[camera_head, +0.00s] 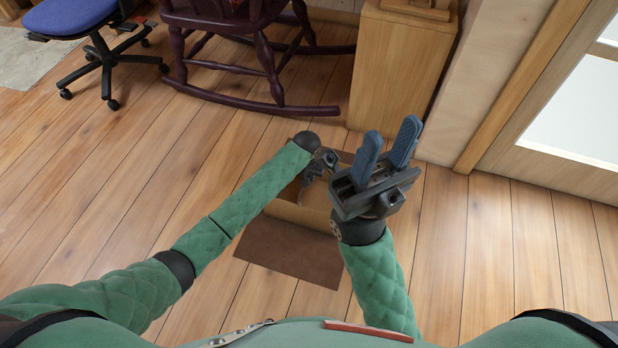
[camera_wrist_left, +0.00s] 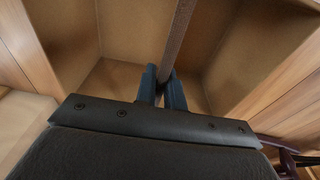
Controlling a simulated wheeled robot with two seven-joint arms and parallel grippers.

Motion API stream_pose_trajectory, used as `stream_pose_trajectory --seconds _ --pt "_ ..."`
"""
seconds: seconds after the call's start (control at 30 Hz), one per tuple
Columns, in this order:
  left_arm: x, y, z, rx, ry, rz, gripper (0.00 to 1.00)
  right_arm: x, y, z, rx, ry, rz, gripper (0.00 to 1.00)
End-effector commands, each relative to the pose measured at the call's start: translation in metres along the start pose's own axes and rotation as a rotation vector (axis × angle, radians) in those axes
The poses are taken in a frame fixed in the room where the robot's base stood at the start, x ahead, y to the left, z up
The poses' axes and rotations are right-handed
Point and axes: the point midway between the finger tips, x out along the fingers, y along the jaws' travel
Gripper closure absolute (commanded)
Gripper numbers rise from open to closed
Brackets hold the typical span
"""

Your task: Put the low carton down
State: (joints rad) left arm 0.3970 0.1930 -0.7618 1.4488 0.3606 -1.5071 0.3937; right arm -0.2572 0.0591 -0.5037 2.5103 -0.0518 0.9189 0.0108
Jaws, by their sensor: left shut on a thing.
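The low carton (camera_head: 300,213) is a brown open cardboard box below my arms in the head view, partly hidden by both of them. My left gripper (camera_head: 318,172) reaches over it. In the left wrist view its blue fingers (camera_wrist_left: 166,80) are shut on a thin upright cardboard edge of the carton (camera_wrist_left: 178,40), with cardboard surfaces on both sides. I cannot tell whether the carton's bottom touches the floor. My right gripper (camera_head: 391,132) is open and empty, its blue fingers pointing up the picture, in front of the carton's right part.
A darker brown flat panel (camera_head: 290,250) shows below the carton; whether flap or mat is unclear. A dark red rocking chair (camera_head: 270,75), a blue office chair (camera_head: 72,15) and a wooden cabinet (camera_head: 400,70) stand beyond. Plank floor is clear at left (camera_head: 90,170) and right (camera_head: 490,240).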

Motion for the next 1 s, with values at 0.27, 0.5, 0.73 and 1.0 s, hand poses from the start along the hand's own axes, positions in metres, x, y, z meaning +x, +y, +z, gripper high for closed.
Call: stream_pose_trajectory --seconds 0.27,0.5,0.73,1.0 --pt "0.003 0.000 -0.001 0.000 0.003 0.001 1.00 -0.001 -0.001 0.002 0.000 -0.006 -0.015 0.64" --pt "0.005 0.000 0.000 0.000 0.002 0.000 0.68 0.000 0.000 0.001 0.000 -0.001 -0.009 0.64" --pt "0.005 0.000 0.000 0.000 0.002 0.000 0.68 -0.003 -0.001 0.000 -0.001 -0.011 -0.002 0.64" --pt "-0.016 0.000 -0.001 0.000 0.003 0.001 0.68 0.004 0.000 0.001 0.002 -0.011 0.002 0.64"
